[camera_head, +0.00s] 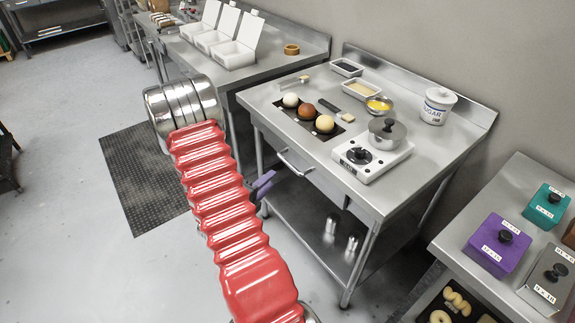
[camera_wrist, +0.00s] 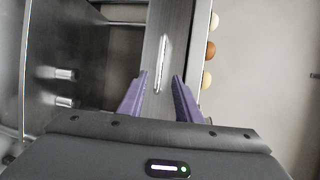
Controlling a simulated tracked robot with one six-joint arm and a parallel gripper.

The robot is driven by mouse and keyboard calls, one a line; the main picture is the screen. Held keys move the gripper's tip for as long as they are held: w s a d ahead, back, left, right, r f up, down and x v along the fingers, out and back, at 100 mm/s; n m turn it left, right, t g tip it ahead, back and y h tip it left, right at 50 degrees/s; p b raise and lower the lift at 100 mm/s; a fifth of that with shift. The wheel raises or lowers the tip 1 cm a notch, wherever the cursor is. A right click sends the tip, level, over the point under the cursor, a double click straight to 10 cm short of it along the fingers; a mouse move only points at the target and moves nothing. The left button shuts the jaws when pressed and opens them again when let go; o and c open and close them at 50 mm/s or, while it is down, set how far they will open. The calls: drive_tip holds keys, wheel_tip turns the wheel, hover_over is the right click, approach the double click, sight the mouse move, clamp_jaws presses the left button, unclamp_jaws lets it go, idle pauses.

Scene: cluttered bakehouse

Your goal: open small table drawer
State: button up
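The small steel table (camera_head: 449,143) stands right of centre in the head view. Its drawer front (camera_head: 326,184) sits under the table top and looks flush with the frame, so the drawer appears shut. A thin bar handle (camera_head: 294,165) is on the drawer front. In the wrist view the handle (camera_wrist: 162,62) lies ahead of the fingertips, between their lines. My gripper (camera_head: 264,183) has purple fingers and is in front of the drawer, a little left of and below the handle. In the wrist view my gripper (camera_wrist: 160,75) is open and empty, apart from the handle.
On the table top are a scale (camera_head: 372,160) with a pot, dough balls (camera_head: 307,111), bowls and a sugar tub (camera_head: 438,106). Metal shakers (camera_head: 351,243) stand on the lower shelf. A bench with coloured boxes (camera_head: 497,245) is at right. A dark floor mat (camera_head: 143,180) lies at left.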

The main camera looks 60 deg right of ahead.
sight(288, 162)
drive_tip(key=shift+d, duration=0.15)
drive_tip(key=x, duration=1.3)
drive_tip(key=shift+d+f, duration=0.15)
drive_tip(key=shift+d, duration=0.15)
drive_tip(key=shift+c, duration=0.7)
clamp_jaws()
drive_tip(key=shift+a+f, duration=0.1)
drive_tip(key=shift+a, duration=0.05)
